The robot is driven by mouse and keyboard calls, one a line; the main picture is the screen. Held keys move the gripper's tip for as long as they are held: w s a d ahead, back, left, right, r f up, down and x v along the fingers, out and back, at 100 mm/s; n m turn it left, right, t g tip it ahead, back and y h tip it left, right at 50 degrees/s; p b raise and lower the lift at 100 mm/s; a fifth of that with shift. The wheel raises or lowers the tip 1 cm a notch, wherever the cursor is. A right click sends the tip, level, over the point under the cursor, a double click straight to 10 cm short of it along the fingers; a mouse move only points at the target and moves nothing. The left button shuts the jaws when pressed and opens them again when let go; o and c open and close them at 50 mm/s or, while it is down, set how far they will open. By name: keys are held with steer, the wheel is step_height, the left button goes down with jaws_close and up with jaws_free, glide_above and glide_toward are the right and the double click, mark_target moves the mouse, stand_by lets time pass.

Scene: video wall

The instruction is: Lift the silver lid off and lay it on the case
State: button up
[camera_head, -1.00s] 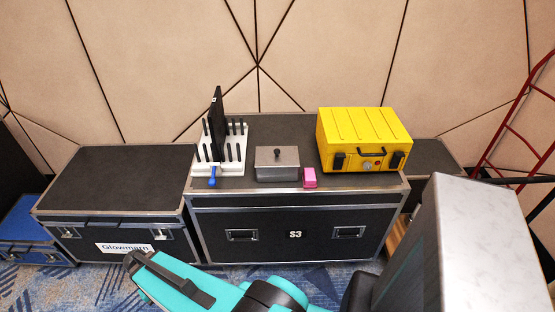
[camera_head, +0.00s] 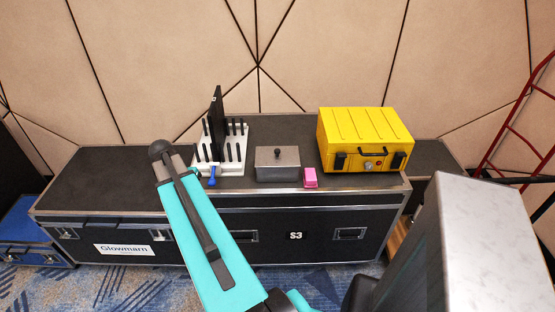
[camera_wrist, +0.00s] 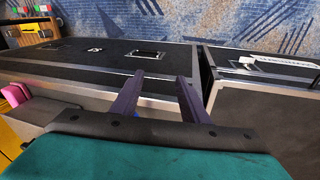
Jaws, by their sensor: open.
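The box stands on the middle of the black S3 case (camera_head: 225,197), between a white rack and a pink block. In the wrist view, my gripper (camera_wrist: 160,76) is open and empty, its two dark purple fingers apart over the case's front edge. A dark grey shape at the left of that view may be the box, partly hidden by my gripper's body. In the head view my teal arm rises left of the box; the fingers cannot be made out there.
The white rack (camera_head: 232,167) holds black pegs and a tall black panel; a blue item (camera_head: 212,176) is at its front. The pink block (camera_head: 310,178) and yellow case (camera_head: 365,138) are right of the box. The Glowmarn case top (camera_head: 100,180) at left is bare.

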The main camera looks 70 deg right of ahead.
steer(key=s+d+r+m+h+b, duration=0.1)
steer(key=s+d+r+m, duration=0.6)
steer(key=s+d+r, duration=1.2)
steer(key=d+r+h, duration=0.1)
steer(key=d+r, duration=0.2)
steer(key=shift+s+m+b, duration=0.3)
steer(key=shift+s+m, duration=0.05)
steer(key=shift+m, duration=0.05)
steer(key=shift+f, duration=0.1)
steer(key=p, duration=0.1)
glide_above(278, 150)
steer(key=w+a, duration=0.1)
steer(key=a, duration=0.1)
steer(key=shift+a+f, duration=0.1)
steer(key=shift+f, duration=3.8)
steer(key=shift+p+x, duration=0.8)
steer(key=shift+x, duration=1.85)
steer(key=shift+w+a, duration=0.1)
steer(key=shift+a, duration=0.05)
